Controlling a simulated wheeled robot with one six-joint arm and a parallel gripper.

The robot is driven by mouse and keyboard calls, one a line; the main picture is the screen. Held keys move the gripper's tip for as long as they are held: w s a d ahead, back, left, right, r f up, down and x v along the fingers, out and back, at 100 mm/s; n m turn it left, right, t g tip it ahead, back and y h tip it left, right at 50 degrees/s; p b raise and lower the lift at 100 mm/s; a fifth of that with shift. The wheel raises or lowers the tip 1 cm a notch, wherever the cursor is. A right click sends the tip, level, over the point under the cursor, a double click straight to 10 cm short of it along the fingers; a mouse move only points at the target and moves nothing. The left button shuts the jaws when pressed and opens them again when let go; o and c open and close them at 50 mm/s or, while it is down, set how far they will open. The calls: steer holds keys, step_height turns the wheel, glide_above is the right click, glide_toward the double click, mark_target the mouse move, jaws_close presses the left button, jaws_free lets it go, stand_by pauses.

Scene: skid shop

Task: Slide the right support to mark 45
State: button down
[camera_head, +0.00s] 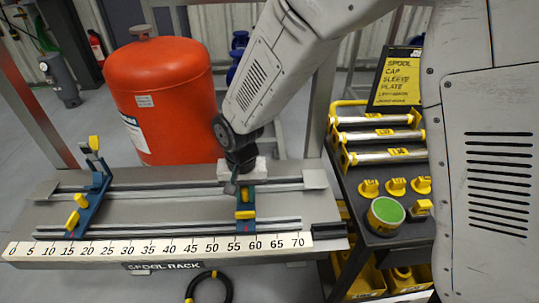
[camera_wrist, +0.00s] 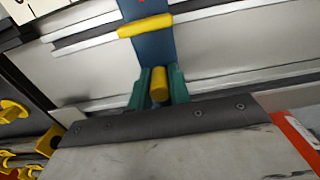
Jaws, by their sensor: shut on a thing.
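The right support (camera_head: 246,222) is a blue piece with yellow parts across the rails of the spool rack (camera_head: 150,217). Its front end, with a small red mark, stands between 55 and 60 on the white scale (camera_head: 160,247). My gripper (camera_wrist: 158,86) is shut on the support's yellow knob (camera_wrist: 159,91), with a green finger on each side. In the head view my wrist partly hides the support's far end. The support's blue body (camera_wrist: 148,45) and yellow block (camera_wrist: 146,25) show beyond the fingers in the wrist view.
The left support (camera_head: 88,205) stands between about 15 and 20. The rails between the supports look clear. A red tank (camera_head: 163,100) stands behind the rack. A dark cart (camera_head: 385,238) with tubes and yellow caps is close on the right. A black ring (camera_head: 228,288) is in front.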

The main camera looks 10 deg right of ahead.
steer(key=shift+a, duration=0.1)
stand_by(0.3)
steer(key=shift+w+a, duration=0.1)
steer(key=shift+a, duration=1.7)
steer(key=shift+a, duration=1.8)
steer(key=shift+w+a, duration=0.15)
steer(key=shift+a, duration=1.55)
